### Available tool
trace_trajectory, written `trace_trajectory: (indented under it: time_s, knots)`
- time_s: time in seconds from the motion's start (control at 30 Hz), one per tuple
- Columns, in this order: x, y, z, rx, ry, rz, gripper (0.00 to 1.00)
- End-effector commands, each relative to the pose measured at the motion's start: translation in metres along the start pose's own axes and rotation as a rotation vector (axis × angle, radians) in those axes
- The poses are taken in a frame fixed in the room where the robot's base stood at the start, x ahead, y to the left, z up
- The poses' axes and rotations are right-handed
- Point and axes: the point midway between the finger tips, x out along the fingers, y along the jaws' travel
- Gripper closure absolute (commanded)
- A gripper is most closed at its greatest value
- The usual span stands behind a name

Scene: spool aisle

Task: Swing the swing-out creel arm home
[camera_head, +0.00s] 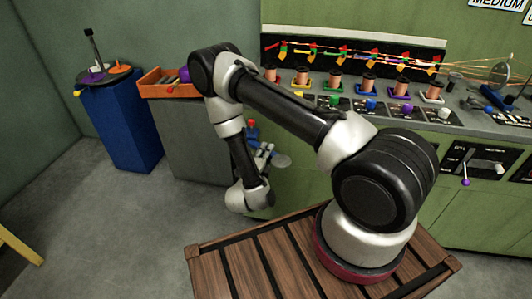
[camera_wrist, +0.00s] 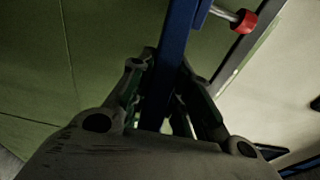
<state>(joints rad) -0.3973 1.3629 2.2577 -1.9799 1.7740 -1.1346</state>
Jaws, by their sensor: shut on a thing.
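In the wrist view a blue bar (camera_wrist: 178,45), which looks like the swing-out creel arm, runs up between my gripper's fingers. A metal rod with a red end cap (camera_wrist: 243,21) sticks out to the right from its upper part. My gripper (camera_wrist: 165,72) is shut on the blue bar, one finger on each side. The fingers hide part of the bar. In the head view my gripper (camera_head: 264,157) is low in front of the green machine, partly hidden by my arm. A small blue and red part (camera_head: 251,127) shows just above it.
The green machine's panel (camera_head: 300,180) stands close behind my gripper. Its ledge holds several copper spools (camera_head: 368,81) on coloured bases. At left are an orange tray (camera_head: 158,91) on a grey cabinet and a blue stand (camera_head: 122,125). The floor (camera_head: 110,235) at left is clear.

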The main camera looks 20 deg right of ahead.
Motion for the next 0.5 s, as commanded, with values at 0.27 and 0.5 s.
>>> trace_trajectory:
  time_s: [0.27,0.5]
  knots:
    - [0.0009,0.0003,-0.0001,0.001,0.002,0.000,1.00]
    - [0.0007,0.0001,0.0000,0.001,0.002,0.000,0.59]
